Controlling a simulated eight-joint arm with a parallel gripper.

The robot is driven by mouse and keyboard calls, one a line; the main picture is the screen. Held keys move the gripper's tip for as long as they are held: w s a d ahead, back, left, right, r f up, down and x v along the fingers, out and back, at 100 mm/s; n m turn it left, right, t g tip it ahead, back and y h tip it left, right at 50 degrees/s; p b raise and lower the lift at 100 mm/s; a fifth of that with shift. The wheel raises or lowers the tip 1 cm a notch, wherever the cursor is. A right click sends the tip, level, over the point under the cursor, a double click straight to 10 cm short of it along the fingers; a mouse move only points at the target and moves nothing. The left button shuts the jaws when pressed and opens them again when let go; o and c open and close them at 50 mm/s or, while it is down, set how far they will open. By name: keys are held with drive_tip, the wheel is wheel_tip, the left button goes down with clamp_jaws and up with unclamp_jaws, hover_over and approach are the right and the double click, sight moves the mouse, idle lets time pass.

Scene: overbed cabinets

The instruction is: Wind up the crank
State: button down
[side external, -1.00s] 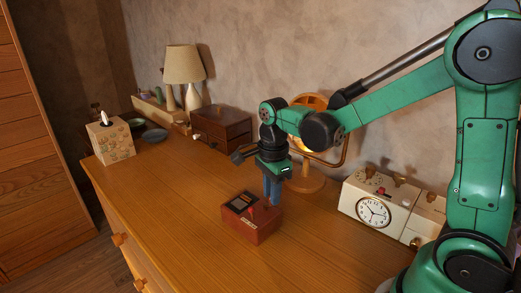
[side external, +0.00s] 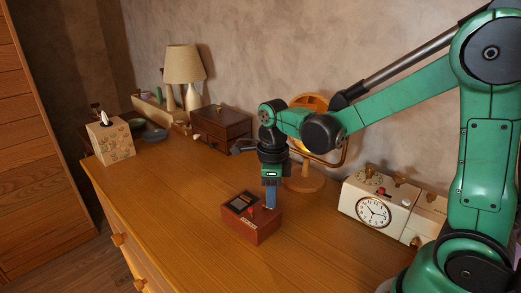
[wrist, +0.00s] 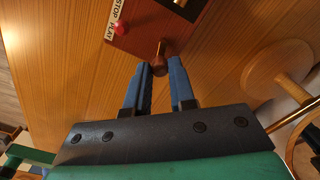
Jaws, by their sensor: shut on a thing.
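A dark red box (side external: 251,220) with a dark panel on top sits on the wooden dresser. In the wrist view the box (wrist: 150,28) shows a red button (wrist: 120,28) beside a "STOP PLAY" label. Its crank has a brown wooden knob (wrist: 159,56) at the box's near edge. My gripper (side external: 271,207) points down at the box's right side, and in the wrist view its blue fingers (wrist: 163,70) are on either side of the knob, shut on the crank. The fingers hide the crank in the side view.
A wooden stand with a round base (side external: 306,184) is behind my gripper. A white clock unit (side external: 374,211) stands at the right. A drawer box (side external: 222,130), lamp (side external: 184,65) and tissue box (side external: 111,140) are farther back. The dresser top (side external: 180,190) left of the box is clear.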

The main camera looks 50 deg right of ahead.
idle(0.4)
drive_tip(key=c, duration=0.7)
unclamp_jaws()
drive_tip(key=shift+r, duration=2.85)
